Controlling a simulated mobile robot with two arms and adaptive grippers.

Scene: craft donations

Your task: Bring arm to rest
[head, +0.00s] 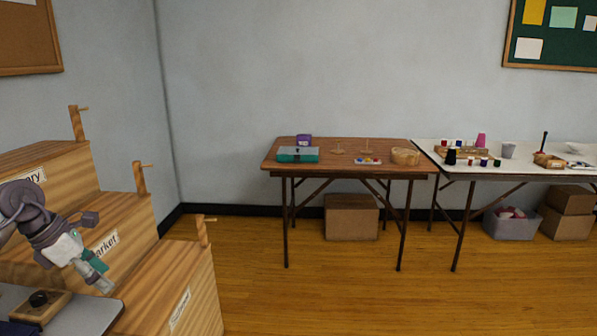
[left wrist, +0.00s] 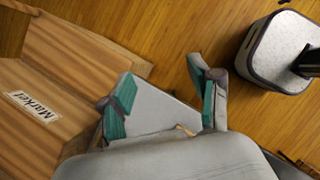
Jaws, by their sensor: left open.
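My left arm comes in from the left in the head view, and its left gripper (head: 97,270) points down and to the right, in front of the wooden steps. In the left wrist view the left gripper (left wrist: 163,92) is open, its two teal-padded fingers apart with nothing held between them. Behind the fingers lie a grey surface and the wood floor. My right arm and right gripper are not in view.
Stepped wooden boxes (head: 185,270) with pegs and labels, one reading "Market" (left wrist: 32,106), stand close to the left gripper. A brown table (head: 345,150) and a white table (head: 540,168) stand by the wall. The middle floor is clear.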

